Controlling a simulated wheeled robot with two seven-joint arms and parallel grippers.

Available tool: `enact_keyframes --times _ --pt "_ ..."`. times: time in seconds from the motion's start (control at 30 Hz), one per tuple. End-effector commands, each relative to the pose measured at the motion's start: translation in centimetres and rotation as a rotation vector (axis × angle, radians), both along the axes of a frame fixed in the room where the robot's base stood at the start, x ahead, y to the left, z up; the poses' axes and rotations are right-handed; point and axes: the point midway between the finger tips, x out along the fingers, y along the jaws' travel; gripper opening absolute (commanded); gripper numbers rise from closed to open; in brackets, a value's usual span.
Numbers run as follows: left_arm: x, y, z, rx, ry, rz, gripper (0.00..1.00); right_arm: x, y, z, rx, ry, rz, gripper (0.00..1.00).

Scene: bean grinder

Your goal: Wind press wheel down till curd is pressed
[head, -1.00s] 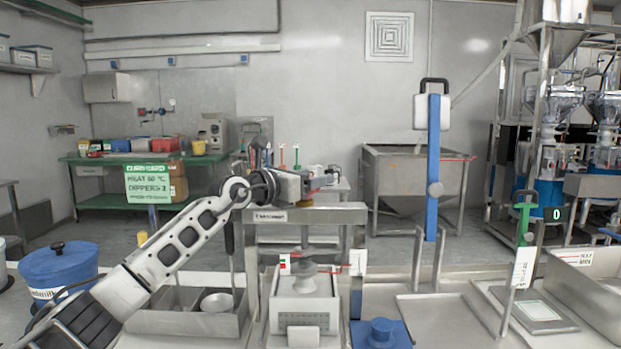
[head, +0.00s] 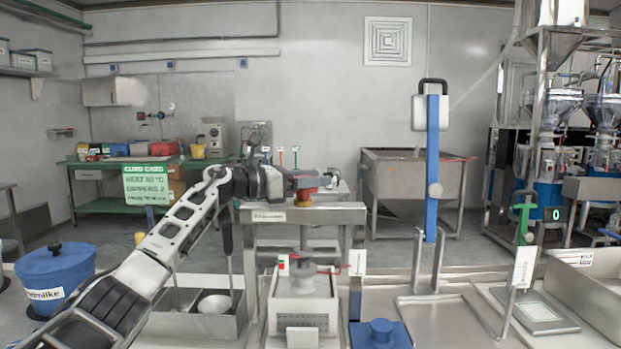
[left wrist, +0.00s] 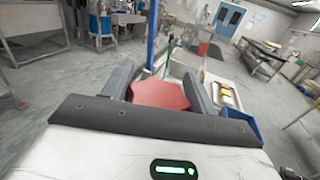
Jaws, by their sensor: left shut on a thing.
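The press is a grey metal frame with a crossbar (head: 270,215) and an upright screw (head: 304,238) below it. A red press wheel (head: 307,196) sits above the crossbar. My left gripper (head: 303,183) reaches in from the left and is shut on the wheel. In the left wrist view the red wheel (left wrist: 158,95) lies between the two dark fingers. Under the screw stands a pale mould box (head: 303,292), with a grey presser at its top. The curd itself cannot be made out. My right gripper is out of view.
A blue lidded pot (head: 55,275) stands at the left. A steel tray with a bowl (head: 214,304) is left of the press. A blue block (head: 380,333) is at its right. A blue post (head: 433,165) rises further right.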

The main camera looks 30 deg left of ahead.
Motion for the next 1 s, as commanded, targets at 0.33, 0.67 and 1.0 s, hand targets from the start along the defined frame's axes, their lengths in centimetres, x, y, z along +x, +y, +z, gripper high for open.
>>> enact_keyframes --times 0.33,0.67,1.0 --pt "-0.17 -0.22 0.36 -0.002 0.002 -0.162 0.35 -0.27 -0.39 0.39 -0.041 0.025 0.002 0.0" --pt "-0.29 -0.27 0.09 0.002 0.001 -0.208 0.35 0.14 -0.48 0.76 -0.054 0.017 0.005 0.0" --pt "-0.29 -0.27 0.01 0.004 0.002 -0.208 0.61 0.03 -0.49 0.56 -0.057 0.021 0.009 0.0"
